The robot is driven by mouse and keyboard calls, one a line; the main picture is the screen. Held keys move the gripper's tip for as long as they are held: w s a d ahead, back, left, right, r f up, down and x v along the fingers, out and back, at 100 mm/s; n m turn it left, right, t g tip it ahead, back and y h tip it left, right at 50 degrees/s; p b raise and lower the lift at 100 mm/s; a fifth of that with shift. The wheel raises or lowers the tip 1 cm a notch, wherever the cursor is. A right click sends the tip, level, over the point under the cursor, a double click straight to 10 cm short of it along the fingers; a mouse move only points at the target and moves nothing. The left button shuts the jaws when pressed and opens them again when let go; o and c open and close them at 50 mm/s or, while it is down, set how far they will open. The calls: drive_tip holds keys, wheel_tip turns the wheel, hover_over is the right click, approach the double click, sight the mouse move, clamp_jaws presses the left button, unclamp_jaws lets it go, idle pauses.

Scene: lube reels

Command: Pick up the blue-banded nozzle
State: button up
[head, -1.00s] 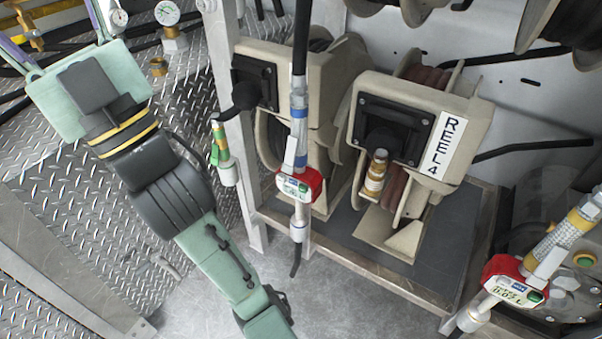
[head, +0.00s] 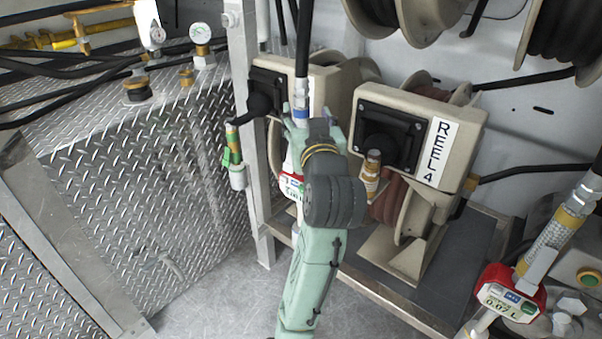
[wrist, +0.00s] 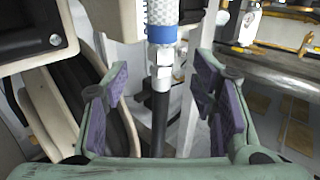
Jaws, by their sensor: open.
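The blue-banded nozzle hangs from a black hose in front of the left reel. Its blue band (head: 301,112) and part of its red meter (head: 290,184) show in the head view; my arm hides much of the rest. In the wrist view the blue band (wrist: 161,35) is at the top centre, with a silver fitting and a dark length below it. My gripper (wrist: 161,82) is open, its purple-padded fingers to either side of this line in the picture. I cannot tell how deep it sits between them. In the head view my gripper (head: 303,130) is largely behind my wrist.
The REEL 4 housing (head: 410,140) stands right of my arm, with a brown-banded nozzle end (head: 371,172). A green-banded nozzle (head: 234,158) hangs at the left post. A yellow-banded nozzle with a red meter (head: 511,293) is at the right. Open floor (head: 220,300) lies at the front.

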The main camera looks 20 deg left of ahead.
sight(302, 107)
drive_tip(key=x, duration=0.4)
drive_tip(key=p+x, duration=0.1)
drive_tip(key=x, duration=0.1)
drive_tip(key=shift+w+a+f, duration=0.15)
drive_tip(key=shift+a+f, duration=0.15)
drive_tip(key=shift+f, duration=0.1)
clamp_jaws()
idle(0.4)
idle(0.4)
